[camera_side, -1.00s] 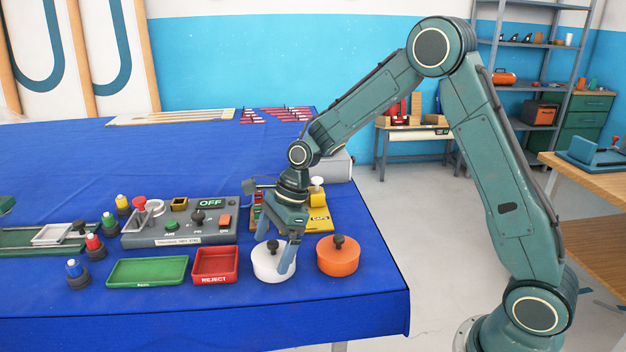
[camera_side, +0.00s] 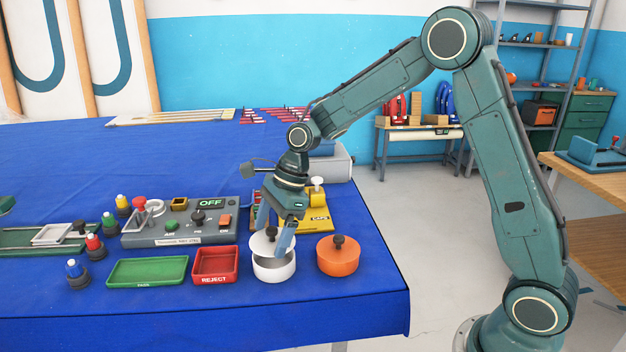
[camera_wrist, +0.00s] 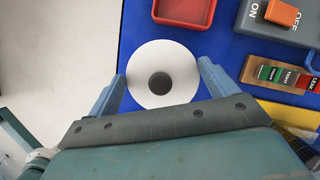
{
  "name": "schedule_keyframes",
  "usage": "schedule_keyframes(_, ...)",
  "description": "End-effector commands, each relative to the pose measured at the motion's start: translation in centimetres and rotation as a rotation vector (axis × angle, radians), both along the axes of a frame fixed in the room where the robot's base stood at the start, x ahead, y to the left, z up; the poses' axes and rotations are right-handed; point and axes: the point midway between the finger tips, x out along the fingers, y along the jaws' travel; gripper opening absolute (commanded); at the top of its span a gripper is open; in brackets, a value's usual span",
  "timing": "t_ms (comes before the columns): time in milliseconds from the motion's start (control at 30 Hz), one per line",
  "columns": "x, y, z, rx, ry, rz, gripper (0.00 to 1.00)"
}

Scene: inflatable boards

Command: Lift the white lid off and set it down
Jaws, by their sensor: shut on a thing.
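The white lid (camera_side: 259,245) with its dark knob is held up by my gripper (camera_side: 271,243). The fingers are on opposite sides of its rim, with the knob between them. The lid hangs just above the white pot (camera_side: 274,272), whose open top partly shows below it in the side view. In the wrist view the lid (camera_wrist: 160,60) is a white disc with a dark round knob, between the two blue fingers of my gripper (camera_wrist: 161,72). The lid hides the pot there.
An orange pot (camera_side: 338,259) with a dark knob stands just right of the white pot. A red REJECT tray (camera_side: 215,279) and a green tray (camera_side: 147,284) are to the left. A grey control box (camera_side: 180,238) and yellow fixture (camera_side: 319,222) stand behind. The blue table front is clear.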

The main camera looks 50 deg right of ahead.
Motion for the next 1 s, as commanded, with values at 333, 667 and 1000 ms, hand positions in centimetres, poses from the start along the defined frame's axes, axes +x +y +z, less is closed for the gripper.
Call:
schedule_keyframes(333, 0.1, 0.0, 5.2, 0.0, -0.003, -0.001, 0.63)
schedule_keyframes(667, 0.0, 0.0, 6.6, 0.0, 0.0, -0.001, 0.63)
schedule_keyframes(1000, 0.0, 0.0, 6.5, 0.0, 0.0, -0.001, 0.63)
